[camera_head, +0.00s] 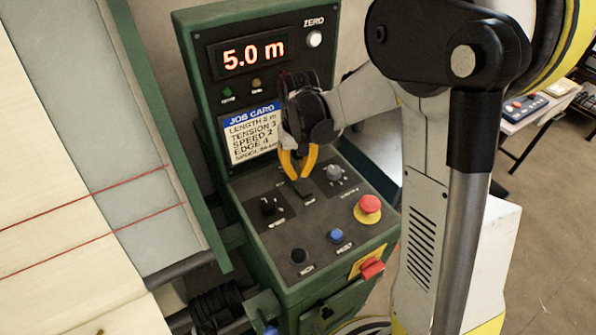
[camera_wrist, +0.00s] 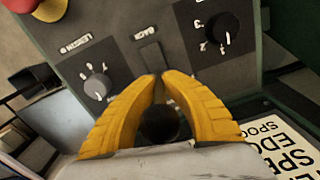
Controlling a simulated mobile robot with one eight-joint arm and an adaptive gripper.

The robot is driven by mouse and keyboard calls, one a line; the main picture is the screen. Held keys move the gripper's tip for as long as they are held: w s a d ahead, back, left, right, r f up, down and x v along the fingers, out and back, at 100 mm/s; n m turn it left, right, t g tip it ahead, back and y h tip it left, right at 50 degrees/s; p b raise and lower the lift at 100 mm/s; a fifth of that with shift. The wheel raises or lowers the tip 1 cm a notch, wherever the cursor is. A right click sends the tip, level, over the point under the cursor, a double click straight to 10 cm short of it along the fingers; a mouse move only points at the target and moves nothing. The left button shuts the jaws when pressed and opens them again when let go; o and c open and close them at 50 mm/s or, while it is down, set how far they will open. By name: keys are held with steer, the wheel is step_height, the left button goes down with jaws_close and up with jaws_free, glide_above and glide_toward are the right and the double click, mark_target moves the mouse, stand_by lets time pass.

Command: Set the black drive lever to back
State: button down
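My gripper (camera_head: 296,174) has yellow fingers and reaches down to the sloping control panel. In the wrist view the fingers (camera_wrist: 159,80) curve in on both sides of a round black knob, with their tips close together. The knob appears to be the top of the black drive lever (camera_wrist: 160,124). It sits between the fingers and seems touched on both sides; its shaft is hidden. A dark slot plate (camera_wrist: 151,57) lies just beyond the fingertips, with a label reading BACK beside it. The plate also shows below the fingers in the head view (camera_head: 304,188).
A grey dial (camera_head: 334,173) and a black dial (camera_head: 269,206) flank the lever. Nearer are a red mushroom button (camera_head: 369,204), a blue button (camera_head: 336,236) and a black button (camera_head: 299,256). A display (camera_head: 252,55) reading 5.0 m and a job card (camera_head: 250,132) stand behind.

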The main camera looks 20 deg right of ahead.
mark_target(299, 187)
steer(key=s+t, duration=0.1)
steer(key=t+b, duration=0.1)
steer(key=s+t+b, duration=0.1)
steer(key=t, duration=0.1)
steer(key=shift+s+d+f+y, duration=0.25)
steer(key=shift+s+f+y, duration=0.05)
steer(key=shift+f+y, duration=0.1)
steer(key=shift+s+t, duration=0.2)
steer(key=shift+t, duration=0.5)
steer(key=c, duration=1.5)
jaws_free()
steer(key=shift+o, duration=0.2)
steer(key=shift+r, duration=0.15)
steer(key=v, duration=1.2)
